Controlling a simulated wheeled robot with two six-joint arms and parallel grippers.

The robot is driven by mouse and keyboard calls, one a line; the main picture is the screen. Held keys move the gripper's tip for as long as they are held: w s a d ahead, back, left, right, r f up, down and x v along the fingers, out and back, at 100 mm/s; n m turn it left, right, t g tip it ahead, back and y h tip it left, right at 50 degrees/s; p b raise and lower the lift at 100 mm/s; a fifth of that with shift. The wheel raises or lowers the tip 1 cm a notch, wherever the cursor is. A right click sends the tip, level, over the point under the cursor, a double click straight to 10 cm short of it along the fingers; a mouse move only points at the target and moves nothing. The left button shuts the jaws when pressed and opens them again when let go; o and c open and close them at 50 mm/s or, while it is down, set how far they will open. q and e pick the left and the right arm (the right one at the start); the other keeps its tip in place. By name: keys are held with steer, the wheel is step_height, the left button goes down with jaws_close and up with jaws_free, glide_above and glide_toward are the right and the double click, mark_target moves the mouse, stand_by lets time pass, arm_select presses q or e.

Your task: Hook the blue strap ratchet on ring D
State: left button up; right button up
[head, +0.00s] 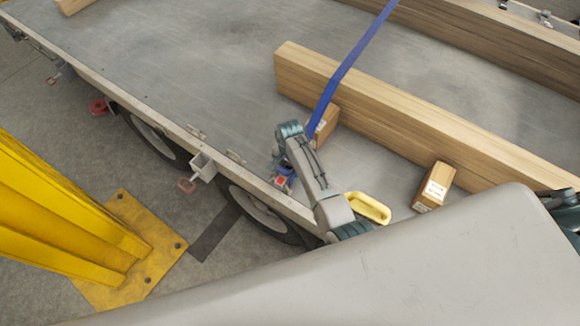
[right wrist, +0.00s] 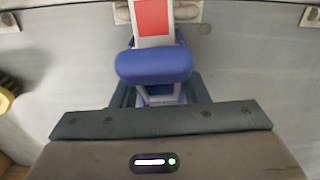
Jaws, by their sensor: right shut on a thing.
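The blue strap ratchet (head: 285,172) hangs low over the trailer's near side rail. In the right wrist view the ratchet (right wrist: 154,66) shows a blue grip and a red label on a grey metal part. My right gripper (head: 281,163) is shut on it. The blue strap (head: 350,62) runs from the far side over the wooden beam toward my right wrist. Metal fittings sit along the rail, one (head: 195,132) left of the gripper and another (head: 236,157) closer. Further fittings (right wrist: 190,11) show beyond the ratchet. I cannot tell which is ring D. My left gripper is not in view.
A long wooden beam (head: 420,115) lies on the trailer deck. A yellow loop-shaped object (head: 369,207) lies beside my forearm. A yellow post (head: 60,215) stands outside the trailer.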

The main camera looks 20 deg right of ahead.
steer(key=o, duration=1.3)
steer(key=shift+r, duration=0.1)
